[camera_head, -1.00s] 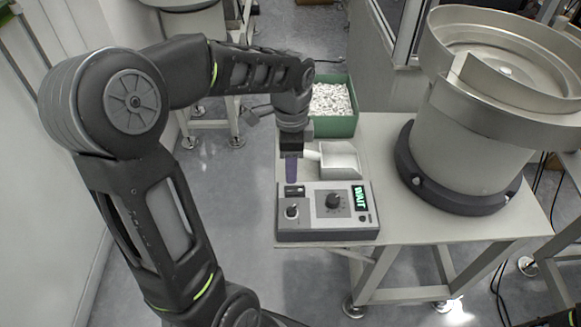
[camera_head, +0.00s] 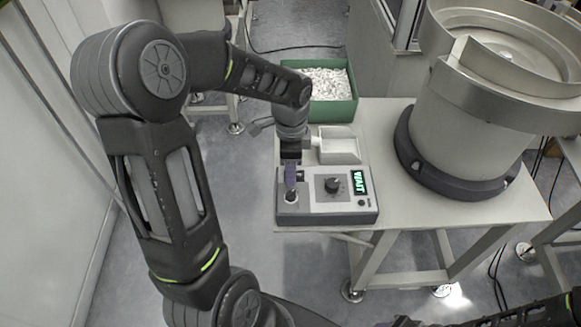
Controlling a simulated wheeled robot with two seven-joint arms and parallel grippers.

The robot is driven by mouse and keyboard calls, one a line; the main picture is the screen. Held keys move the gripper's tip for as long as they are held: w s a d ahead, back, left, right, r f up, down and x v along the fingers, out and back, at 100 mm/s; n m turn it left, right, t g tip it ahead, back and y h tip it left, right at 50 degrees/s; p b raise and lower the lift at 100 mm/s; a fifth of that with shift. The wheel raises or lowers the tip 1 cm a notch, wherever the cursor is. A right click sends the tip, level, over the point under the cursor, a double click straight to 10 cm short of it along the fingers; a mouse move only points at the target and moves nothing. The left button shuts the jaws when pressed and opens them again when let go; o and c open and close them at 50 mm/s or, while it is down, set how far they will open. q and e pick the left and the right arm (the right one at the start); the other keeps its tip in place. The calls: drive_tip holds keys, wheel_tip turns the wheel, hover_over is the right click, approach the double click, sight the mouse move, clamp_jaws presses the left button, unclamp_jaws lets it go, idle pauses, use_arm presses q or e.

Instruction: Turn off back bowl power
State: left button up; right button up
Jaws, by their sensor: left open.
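The grey control box (camera_head: 325,210) sits at the table's front left. It has a black dial (camera_head: 333,185), a green lit display reading WAIT (camera_head: 359,183), and a small knob or toggle switch (camera_head: 291,196) at its left. My left gripper (camera_head: 291,183) points down over the box's left part, its purple-grey fingers just above or at that switch. The fingers hide the upper left of the panel, and I cannot tell whether they touch the switch. The left gripper is open. Part of my right arm (camera_head: 530,312) shows at the bottom right; its fingers are not clear.
A large metal bowl feeder (camera_head: 455,140) stands on the white table (camera_head: 400,215) right of the box. A white scoop-like tray (camera_head: 339,146) lies behind the box. A green bin (camera_head: 335,110) of white parts is further back. Floor is clear in front of the table.

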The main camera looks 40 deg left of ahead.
use_arm(q)
drive_tip(key=shift+f, duration=0.3)
clamp_jaws()
idle(0.3)
